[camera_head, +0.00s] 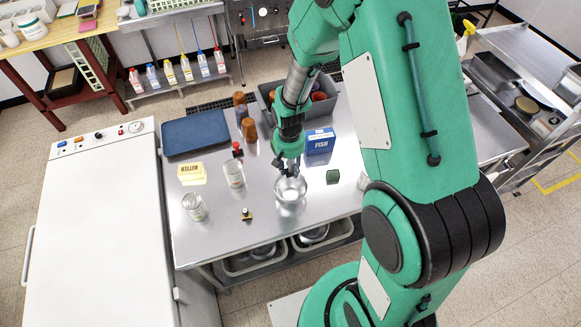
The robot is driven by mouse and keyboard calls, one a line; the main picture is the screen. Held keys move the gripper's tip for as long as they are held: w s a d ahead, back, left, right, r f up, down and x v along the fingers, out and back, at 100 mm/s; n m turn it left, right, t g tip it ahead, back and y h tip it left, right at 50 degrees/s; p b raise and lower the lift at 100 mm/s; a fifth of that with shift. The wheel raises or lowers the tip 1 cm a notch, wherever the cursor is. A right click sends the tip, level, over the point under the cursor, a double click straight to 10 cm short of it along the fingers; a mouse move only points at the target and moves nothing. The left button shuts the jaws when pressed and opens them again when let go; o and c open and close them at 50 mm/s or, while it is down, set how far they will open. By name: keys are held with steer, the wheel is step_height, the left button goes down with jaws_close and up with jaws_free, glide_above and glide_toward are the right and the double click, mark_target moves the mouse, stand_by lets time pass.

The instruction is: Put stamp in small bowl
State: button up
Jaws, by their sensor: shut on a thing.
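My gripper (287,170) points down at the far rim of the small bowl (291,198), a shiny metal bowl on the steel table. It is shut on a small dark thing, most likely the stamp, which the fingers mostly hide. I cannot tell whether the held thing is above the rim or inside the bowl. A small brass-coloured piece with a dark top (246,215) stands left of and nearer than the bowl.
The steel table (215,230) also bears a butter box (192,174), glass jars (194,207), a red-topped dark item (237,150), a blue tray (195,133), a fish box (320,142), a green block (333,177) and a grey bin (327,110). The front left is clear.

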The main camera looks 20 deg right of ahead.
mark_target(290, 171)
steer(key=shift+f, duration=0.2)
steer(key=shift+f+b, duration=2.95)
steer(key=shift+f, duration=2.3)
steer(key=o, duration=1.2)
steer(key=shift+r+p, duration=1.9)
steer(key=shift+r, duration=1.55)
